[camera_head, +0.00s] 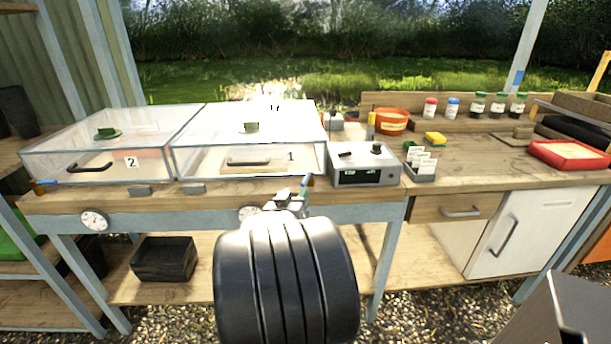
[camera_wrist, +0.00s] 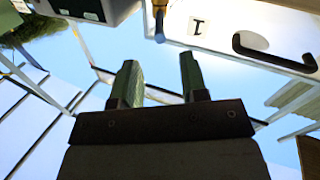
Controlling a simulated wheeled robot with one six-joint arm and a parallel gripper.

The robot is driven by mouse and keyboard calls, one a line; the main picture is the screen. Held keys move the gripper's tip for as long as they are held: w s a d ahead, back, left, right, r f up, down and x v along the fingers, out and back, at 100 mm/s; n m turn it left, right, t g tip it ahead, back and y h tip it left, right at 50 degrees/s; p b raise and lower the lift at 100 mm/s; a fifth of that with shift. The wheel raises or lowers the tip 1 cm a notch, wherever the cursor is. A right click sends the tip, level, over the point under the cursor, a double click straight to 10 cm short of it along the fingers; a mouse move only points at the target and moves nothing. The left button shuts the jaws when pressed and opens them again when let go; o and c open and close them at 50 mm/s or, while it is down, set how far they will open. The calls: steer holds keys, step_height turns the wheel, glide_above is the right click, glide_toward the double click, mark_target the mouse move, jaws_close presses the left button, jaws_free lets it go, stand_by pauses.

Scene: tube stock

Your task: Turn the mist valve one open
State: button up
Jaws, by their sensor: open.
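A small valve with a blue lever and a brass-coloured part, which I take as mist valve one (camera_head: 307,181), is at the bench's front edge, right of the propagator box marked 1 (camera_head: 230,160). In the wrist view a narrow brass-coloured fitting (camera_wrist: 160,20) shows at the top, beside the box with the upside-down 1 (camera_wrist: 228,30). My gripper (camera_wrist: 158,62) is open, its two green fingers apart with nothing between them. The fitting lies beyond the fingertips, apart from them. In the head view my arm hides most of my gripper (camera_head: 291,198).
A grey control box (camera_head: 362,165) stands right of the valve. A second clear box marked 2 (camera_head: 60,163) is at the left, with another blue-handled valve (camera_head: 44,184). Round gauges (camera_head: 95,219) sit on the bench front. A black crate (camera_head: 163,260) is on the lower shelf.

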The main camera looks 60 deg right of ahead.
mark_target(309, 174)
steer(key=x, duration=0.9)
steer(key=shift+f+b, duration=0.15)
steer(key=shift+b, duration=0.2)
jaws_close()
